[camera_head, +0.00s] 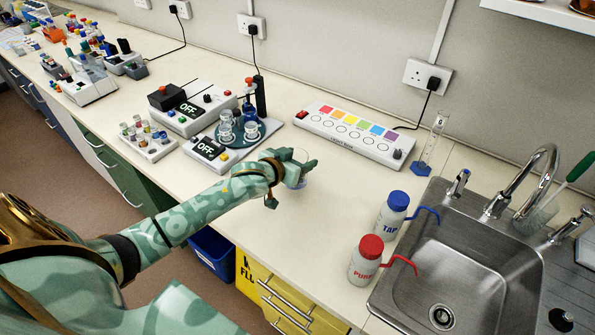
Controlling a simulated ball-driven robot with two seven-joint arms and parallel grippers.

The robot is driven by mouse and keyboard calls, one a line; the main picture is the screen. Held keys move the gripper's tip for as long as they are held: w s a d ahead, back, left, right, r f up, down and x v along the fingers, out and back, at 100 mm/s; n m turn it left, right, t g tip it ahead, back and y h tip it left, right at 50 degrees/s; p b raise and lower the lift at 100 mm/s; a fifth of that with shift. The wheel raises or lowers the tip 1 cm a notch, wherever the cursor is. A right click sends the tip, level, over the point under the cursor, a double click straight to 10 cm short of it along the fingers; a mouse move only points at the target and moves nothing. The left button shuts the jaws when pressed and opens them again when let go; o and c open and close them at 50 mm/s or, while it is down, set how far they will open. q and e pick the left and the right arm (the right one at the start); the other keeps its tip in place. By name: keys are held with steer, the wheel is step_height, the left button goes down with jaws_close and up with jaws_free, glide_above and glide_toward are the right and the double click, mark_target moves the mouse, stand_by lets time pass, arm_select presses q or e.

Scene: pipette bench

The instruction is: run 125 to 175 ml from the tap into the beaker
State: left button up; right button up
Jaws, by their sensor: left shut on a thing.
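My left gripper (288,174) is shut on a clear glass beaker (300,181) over the front part of the bench. The gripper's fingers partly cover the beaker. I cannot tell what is in the beaker or whether it touches the bench. The chrome tap (541,172) with a curved spout stands at the back of the steel sink (455,262) on the right, well away from the beaker. Small tap handles, one blue-marked (459,182) and one at the right (571,222), stand beside it. I cannot see water running. My right gripper is out of view.
A blue-capped TAP bottle (391,215) and a red-capped PURE bottle (365,261) stand between the beaker and the sink, spouts toward the sink. A measuring cylinder (432,140) stands behind. A coloured-button panel (352,134) and OFF-display devices (205,151) line the back.

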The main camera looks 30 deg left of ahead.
arm_select(q)
steer(key=shift+w+a+f, duration=0.3)
steer(key=shift+a+f, duration=0.05)
steer(key=shift+f, duration=0.2)
step_height(320, 180, down, 3)
steer(key=shift+f+b, duration=0.15)
steer(key=shift+b, duration=0.55)
steer(key=o, duration=1.1)
